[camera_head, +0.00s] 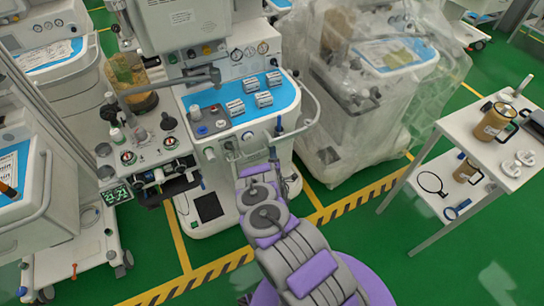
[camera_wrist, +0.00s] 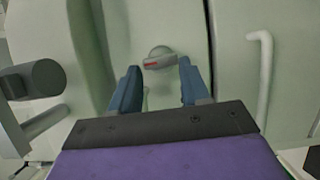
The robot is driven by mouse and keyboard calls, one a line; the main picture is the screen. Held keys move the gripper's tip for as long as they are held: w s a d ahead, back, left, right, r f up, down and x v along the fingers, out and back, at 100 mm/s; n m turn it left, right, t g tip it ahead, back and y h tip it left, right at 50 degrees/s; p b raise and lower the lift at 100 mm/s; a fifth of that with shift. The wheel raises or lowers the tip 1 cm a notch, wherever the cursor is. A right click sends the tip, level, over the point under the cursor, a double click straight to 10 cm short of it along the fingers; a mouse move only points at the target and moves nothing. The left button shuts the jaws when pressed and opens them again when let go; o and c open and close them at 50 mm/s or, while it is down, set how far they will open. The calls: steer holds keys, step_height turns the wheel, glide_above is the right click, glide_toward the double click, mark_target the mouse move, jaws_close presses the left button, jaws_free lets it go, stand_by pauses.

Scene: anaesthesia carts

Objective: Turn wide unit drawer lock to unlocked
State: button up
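In the wrist view, a small round grey lock knob (camera_wrist: 160,53) with a red-marked raised bar sits on a pale green-grey panel (camera_wrist: 165,20). The bar lies nearly level in the picture, tilted slightly. My gripper (camera_wrist: 159,76) is open, with one blue finger on each side below the knob. The fingers appear apart from the knob, and nothing is held between them. In the head view, my purple and grey arm reaches to the front of the anaesthesia cart (camera_head: 208,175). The lock cannot be made out there.
A white vertical bar handle (camera_wrist: 264,75) is right of the lock, past a panel seam. A dark cylindrical part (camera_wrist: 34,80) juts out at left. A white side table (camera_head: 480,135) with a gold canister (camera_head: 492,122) stands at right. Green floor between is clear.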

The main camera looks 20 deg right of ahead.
steer(key=w+r, duration=0.2)
steer(key=shift+a+r+t, duration=0.15)
steer(key=shift+r+t, duration=0.15)
steer(key=shift+t, duration=0.1)
steer(key=f+b+v, duration=0.1)
steer(key=b+v, duration=0.2)
steer(key=v, duration=1.6)
steer(key=shift+d+f+g, duration=0.3)
steer(key=shift+d, duration=0.1)
steer(key=shift+s+a, duration=0.1)
steer(key=shift+s, duration=0.1)
